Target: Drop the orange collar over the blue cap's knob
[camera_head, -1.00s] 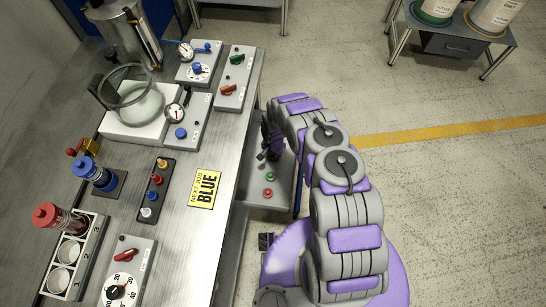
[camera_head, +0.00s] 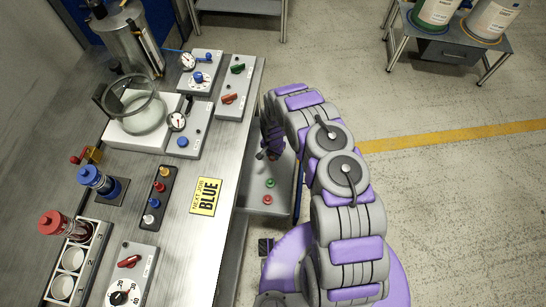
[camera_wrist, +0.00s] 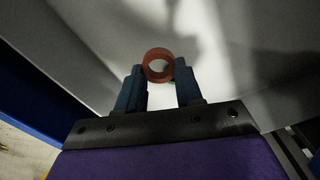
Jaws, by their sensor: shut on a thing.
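The orange collar (camera_wrist: 158,65), a short open ring that looks dull red-orange here, sits between the tips of my gripper (camera_wrist: 159,78) in the wrist view. The fingers are shut on its sides. In the head view my gripper (camera_head: 266,154) hangs off the right edge of the bench, beside the lower shelf, well apart from the blue cap. The collar is too small and dark to make out there. The blue cap (camera_head: 88,174) tops a blue cylinder on a dark base at the left of the bench. Its knob is hard to tell apart at this size.
A red-capped cylinder (camera_head: 52,222) stands in a white rack (camera_head: 72,285) at front left. A brass valve (camera_head: 92,155) is close behind the blue cap. Bare bench lies around the sign.

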